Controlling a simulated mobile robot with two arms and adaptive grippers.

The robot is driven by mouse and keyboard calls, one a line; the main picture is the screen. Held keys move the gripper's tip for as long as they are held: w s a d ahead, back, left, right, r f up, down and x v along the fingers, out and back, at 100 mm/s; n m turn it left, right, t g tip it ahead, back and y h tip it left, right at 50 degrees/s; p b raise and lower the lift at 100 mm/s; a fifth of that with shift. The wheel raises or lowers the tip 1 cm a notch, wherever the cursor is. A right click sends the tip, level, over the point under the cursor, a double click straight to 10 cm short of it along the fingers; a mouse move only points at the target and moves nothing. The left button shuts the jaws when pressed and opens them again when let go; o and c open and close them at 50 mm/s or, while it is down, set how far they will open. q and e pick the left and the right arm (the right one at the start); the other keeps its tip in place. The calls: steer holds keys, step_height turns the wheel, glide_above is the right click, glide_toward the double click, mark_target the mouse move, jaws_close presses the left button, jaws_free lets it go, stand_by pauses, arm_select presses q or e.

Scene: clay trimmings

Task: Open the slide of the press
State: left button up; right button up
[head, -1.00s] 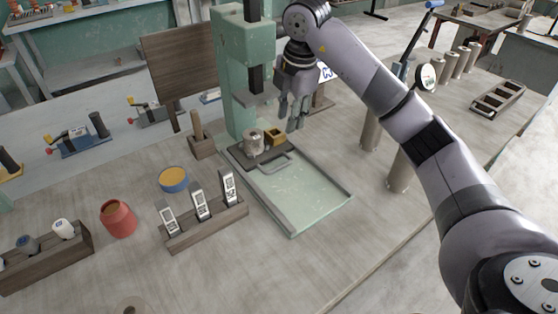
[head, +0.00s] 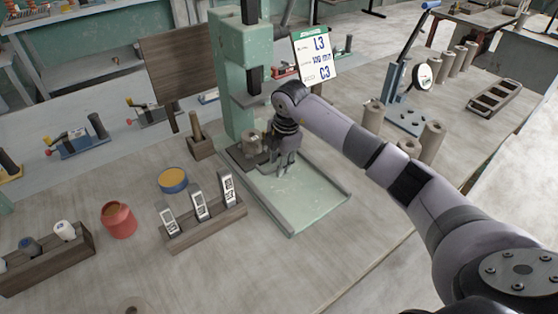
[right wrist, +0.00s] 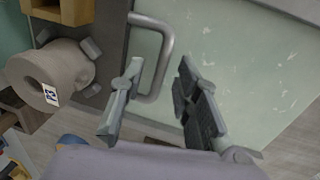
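The green press (head: 232,85) stands at the back of the table, with a flat green bed (head: 312,198) in front. Its dark slide (head: 243,160) sits at the column end of the bed and carries a grey cylinder (head: 251,143). In the right wrist view the slide's grey bar handle (right wrist: 167,45) reaches between the two fingers of my right gripper (right wrist: 160,75), which are apart on either side of it. In the head view my right gripper (head: 286,168) is low at the slide's front edge and covers the handle. My left gripper is out of view.
A yellowish square block (right wrist: 78,12) sits beside the cylinder on the slide. A rack with labelled tags (head: 205,225), a red pot (head: 118,220) and a blue-rimmed tub (head: 172,180) stand left of the bed. Grey cylinders (head: 432,140) and a lever tool (head: 405,95) stand to the right.

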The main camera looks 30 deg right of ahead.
steer(key=shift+f, duration=0.1)
steer(key=shift+c, duration=0.4)
jaws_close()
stand_by(0.5)
